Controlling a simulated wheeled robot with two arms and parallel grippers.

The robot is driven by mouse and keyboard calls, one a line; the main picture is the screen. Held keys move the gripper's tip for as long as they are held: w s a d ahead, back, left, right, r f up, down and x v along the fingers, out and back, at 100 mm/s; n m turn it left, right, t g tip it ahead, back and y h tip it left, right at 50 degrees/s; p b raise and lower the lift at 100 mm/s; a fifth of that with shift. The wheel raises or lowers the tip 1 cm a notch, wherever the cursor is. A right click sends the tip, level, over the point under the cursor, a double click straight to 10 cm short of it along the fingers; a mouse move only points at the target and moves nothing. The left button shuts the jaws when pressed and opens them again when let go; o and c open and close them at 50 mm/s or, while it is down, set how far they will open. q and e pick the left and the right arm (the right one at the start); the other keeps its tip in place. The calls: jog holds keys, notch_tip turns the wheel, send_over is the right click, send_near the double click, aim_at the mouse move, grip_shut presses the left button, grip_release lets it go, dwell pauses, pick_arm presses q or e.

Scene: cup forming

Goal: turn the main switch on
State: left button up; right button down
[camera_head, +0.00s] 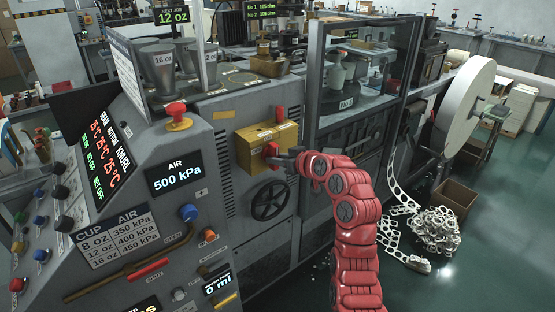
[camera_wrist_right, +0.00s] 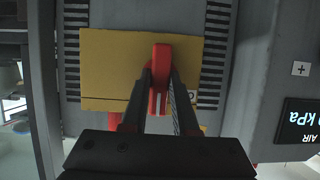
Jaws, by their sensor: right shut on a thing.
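The main switch is a red handle (camera_head: 271,151) on a yellow box (camera_head: 254,140) fixed to the grey machine's front. In the right wrist view the red handle (camera_wrist_right: 160,72) stands between two dark fingers, in front of the yellow box (camera_wrist_right: 105,65). My right gripper (camera_head: 280,155) is shut on the handle, its red arm reaching in from the bottom right. In the wrist view, my right gripper (camera_wrist_right: 160,95) hides the box's lower part. My left gripper is not in view.
A black handwheel (camera_head: 270,200) sits just below the yellow box. A red mushroom button (camera_head: 177,112) and an air display (camera_head: 176,178) reading 500 kPa are to the left. A glass-walled cabinet (camera_head: 368,70) stands right of the box. Scrap strip (camera_head: 436,232) lies on the floor at right.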

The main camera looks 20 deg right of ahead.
jog(key=shift+f, duration=0.1)
jog(key=c, duration=0.7)
grip_release()
jog(key=v, duration=1.7)
jog(key=shift+s+d+r+b, duration=0.15)
jog(key=shift+r+b, duration=0.05)
jog(key=shift+b, duration=0.2)
